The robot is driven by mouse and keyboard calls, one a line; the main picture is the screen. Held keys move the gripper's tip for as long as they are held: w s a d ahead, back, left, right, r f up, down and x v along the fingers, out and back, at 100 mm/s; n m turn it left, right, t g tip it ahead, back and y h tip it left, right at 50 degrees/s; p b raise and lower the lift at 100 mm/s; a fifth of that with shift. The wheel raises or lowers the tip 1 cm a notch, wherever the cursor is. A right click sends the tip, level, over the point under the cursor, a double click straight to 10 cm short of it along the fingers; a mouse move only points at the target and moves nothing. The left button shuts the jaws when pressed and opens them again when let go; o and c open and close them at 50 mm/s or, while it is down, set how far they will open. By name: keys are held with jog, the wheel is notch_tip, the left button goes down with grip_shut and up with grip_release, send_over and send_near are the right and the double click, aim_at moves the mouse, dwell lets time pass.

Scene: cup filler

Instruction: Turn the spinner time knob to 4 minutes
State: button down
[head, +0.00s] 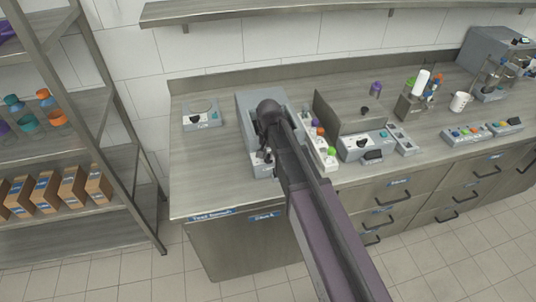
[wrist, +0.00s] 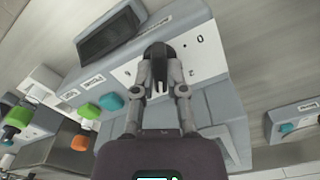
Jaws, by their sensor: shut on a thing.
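The spinner (head: 246,103) is a grey box standing on the left part of the counter, partly hidden behind my arm. Its time knob (wrist: 158,50) is black and sits on a pale dial plate in the wrist view. My gripper (wrist: 161,72) is shut on the knob, with one finger on each side. A "0" and a small mark show on the dial plate (wrist: 196,40) to the right of the knob; other marks are partly hidden by the fingers. I cannot tell where the knob points. In the head view my arm covers the knob.
A dark display (wrist: 110,34) lies beside the dial in the wrist view. A rack with coloured caps (head: 319,138) stands right of the spinner. A small grey device (head: 202,117) is at the left, with bare counter between. A shelf (head: 330,12) runs above.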

jog(key=shift+s+m, duration=0.2)
jog(key=shift+m, duration=0.1)
jog(key=c, duration=0.7)
grip_release()
jog(key=shift+w, duration=0.1)
jog(key=shift+r, duration=0.1)
